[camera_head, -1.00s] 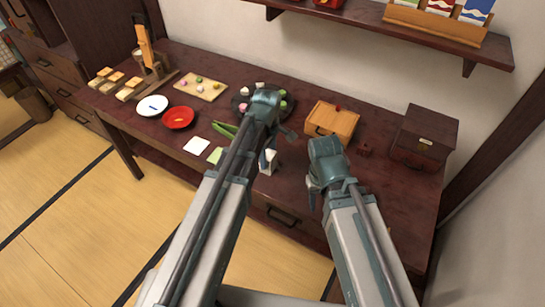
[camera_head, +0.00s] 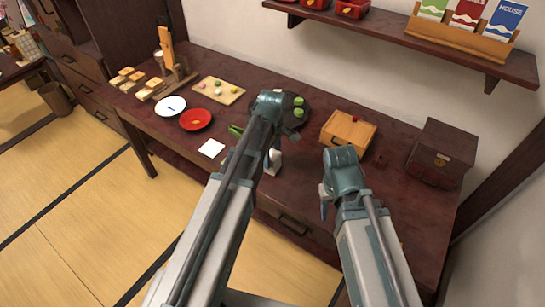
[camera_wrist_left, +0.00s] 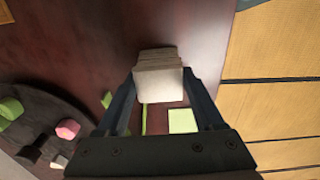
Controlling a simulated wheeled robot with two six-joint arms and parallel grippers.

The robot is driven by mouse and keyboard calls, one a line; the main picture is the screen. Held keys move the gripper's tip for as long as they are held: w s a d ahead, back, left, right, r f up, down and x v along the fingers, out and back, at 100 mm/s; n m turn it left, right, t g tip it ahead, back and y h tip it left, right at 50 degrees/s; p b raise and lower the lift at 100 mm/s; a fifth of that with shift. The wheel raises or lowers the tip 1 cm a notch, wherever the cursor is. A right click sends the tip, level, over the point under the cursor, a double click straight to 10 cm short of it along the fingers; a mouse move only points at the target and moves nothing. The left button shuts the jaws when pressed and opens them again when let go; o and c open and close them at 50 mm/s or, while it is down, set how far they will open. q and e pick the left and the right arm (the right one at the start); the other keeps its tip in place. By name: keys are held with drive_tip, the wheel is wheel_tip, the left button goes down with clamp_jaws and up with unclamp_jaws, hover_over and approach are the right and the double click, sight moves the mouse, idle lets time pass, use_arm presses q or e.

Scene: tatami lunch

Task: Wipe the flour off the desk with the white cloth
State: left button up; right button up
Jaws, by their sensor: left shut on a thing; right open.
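My left gripper (camera_head: 272,162) points down over the front part of the dark red desk (camera_head: 310,190). It is shut on a folded, layered white cloth, which shows pale between the fingers in the left wrist view (camera_wrist_left: 160,80). In the head view the cloth (camera_head: 275,163) is partly hidden by my left arm. I cannot tell whether it touches the desk. My right gripper (camera_head: 325,204) is open and empty, hanging to the right of the left one. I cannot make out any flour on the desk; my arms hide part of the top.
A white square (camera_head: 211,148), a red plate (camera_head: 195,119) and a white plate (camera_head: 170,106) lie left of my arm. A dark round tray with sweets (camera_wrist_left: 35,130), a wooden box (camera_head: 347,131) and a dark chest (camera_head: 441,152) stand behind. A wall shelf (camera_head: 410,38) hangs above.

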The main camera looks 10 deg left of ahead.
use_arm(q)
drive_tip(key=shift+w+d, duration=0.3)
drive_tip(key=shift+w, duration=0.3)
drive_tip(key=shift+d, duration=0.1)
drive_tip(key=shift+s+d, duration=0.35)
drive_tip(key=shift+d, duration=0.55)
drive_tip(key=shift+s+d, duration=0.35)
drive_tip(key=shift+d, duration=0.55)
drive_tip(key=shift+s+d+f, duration=0.1)
drive_tip(key=shift+s+d, duration=0.15)
drive_tip(key=shift+d, duration=0.4)
drive_tip(key=shift+s+d+r, duration=0.1)
drive_tip(key=shift+s+d, duration=0.15)
drive_tip(key=shift+d, duration=0.35)
drive_tip(key=shift+s+d+f, duration=0.1)
drive_tip(key=shift+s+d, duration=0.15)
drive_tip(key=shift+d, duration=0.4)
use_arm(e)
drive_tip(key=shift+f, duration=0.1)
